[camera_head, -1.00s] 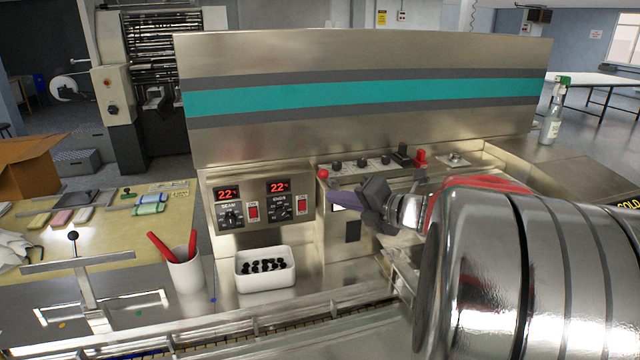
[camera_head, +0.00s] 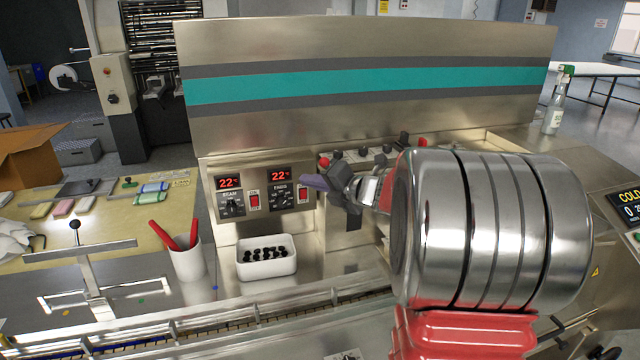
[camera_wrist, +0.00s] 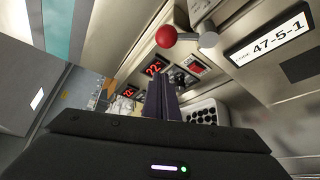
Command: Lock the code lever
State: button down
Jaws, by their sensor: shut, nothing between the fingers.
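The code lever (camera_wrist: 186,38) has a red ball knob on a short arm from a grey pivot. In the head view the red knob (camera_head: 324,161) shows just above my gripper. A white code label (camera_wrist: 268,43) reading 47-5-1 is right of the pivot in the wrist view. My gripper (camera_head: 308,182) is shut and empty, its dark fingers pointing left in the head view. In the wrist view the shut fingers (camera_wrist: 161,98) are below the knob in the picture, with a visible gap. My arm hides part of the panel in the head view.
Two red 22° displays (camera_head: 228,182) with dials and red switches are left of my gripper. A white bin of black pieces (camera_head: 267,272) and a cup with red handles (camera_head: 187,262) stand below. Black knobs (camera_head: 363,152) line the ledge behind my gripper.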

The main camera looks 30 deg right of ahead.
jog(key=d, duration=0.1)
jog(key=d+r, duration=0.2)
jog(key=shift+s+d, duration=0.2)
jog(key=shift+d, duration=0.1)
jog(key=shift+w+a, duration=0.15)
dwell(0.3)
jog(key=shift+r, duration=0.1)
